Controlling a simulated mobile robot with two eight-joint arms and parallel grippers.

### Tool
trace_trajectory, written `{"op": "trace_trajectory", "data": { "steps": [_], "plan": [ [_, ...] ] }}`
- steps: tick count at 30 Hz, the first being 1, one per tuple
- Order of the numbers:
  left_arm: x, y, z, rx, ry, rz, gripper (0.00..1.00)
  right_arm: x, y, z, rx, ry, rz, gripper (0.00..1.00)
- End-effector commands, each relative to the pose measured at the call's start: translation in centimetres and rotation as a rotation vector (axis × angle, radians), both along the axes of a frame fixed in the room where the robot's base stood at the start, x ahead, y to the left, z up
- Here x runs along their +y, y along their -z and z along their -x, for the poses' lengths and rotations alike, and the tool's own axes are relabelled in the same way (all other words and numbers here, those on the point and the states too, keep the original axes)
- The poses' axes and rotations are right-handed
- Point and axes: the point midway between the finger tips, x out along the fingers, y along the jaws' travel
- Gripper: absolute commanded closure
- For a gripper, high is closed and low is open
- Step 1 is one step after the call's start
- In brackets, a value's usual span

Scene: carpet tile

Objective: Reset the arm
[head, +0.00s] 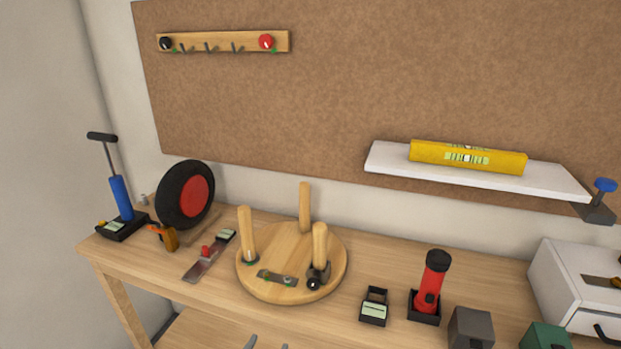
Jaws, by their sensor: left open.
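My left gripper (267,344) shows only as two grey fingertips at the bottom edge of the head view. The tips are apart, with nothing visible between them. They appear in front of the workbench (175,283), below the round wooden stool top (285,240) in the picture. The rest of my left arm is out of view. My right gripper is not in view.
On the bench stand a blue pump (120,197), a black wheel with red hub (187,196), a red flashlight (432,280) in a holder, a grey block (471,328) and a white drawer unit (570,280). A yellow level (467,157) lies on the white shelf (390,160).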

Motion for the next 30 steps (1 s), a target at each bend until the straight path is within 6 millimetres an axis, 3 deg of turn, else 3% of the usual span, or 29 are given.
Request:
{"op": "trace_trajectory", "data": {
  "steps": [1, 3, 6, 14, 16, 30],
  "plan": [
    [2.0, 1.3, 1.6, 0.107, -0.051, -0.007, 0.3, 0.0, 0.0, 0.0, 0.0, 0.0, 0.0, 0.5],
    [4.2, 3.3, 4.1, 0.264, -0.109, -0.012, 0.3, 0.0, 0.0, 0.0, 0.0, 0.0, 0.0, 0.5],
    [6.3, 5.5, 8.0, 0.457, -0.17, -0.006, 0.3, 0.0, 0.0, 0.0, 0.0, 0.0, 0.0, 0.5],
    [8.6, 8.6, 18.6, 0.873, -0.264, 0.033, 0.3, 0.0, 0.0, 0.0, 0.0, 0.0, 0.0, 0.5],
    [8.5, 5.8, 18.1, 0.852, -0.259, 0.031, 0.3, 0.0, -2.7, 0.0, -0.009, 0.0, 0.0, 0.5],
    [8.4, -6.0, 16.2, 0.804, -0.256, 0.036, 0.3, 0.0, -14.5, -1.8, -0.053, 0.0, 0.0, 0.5]
  ]
}}
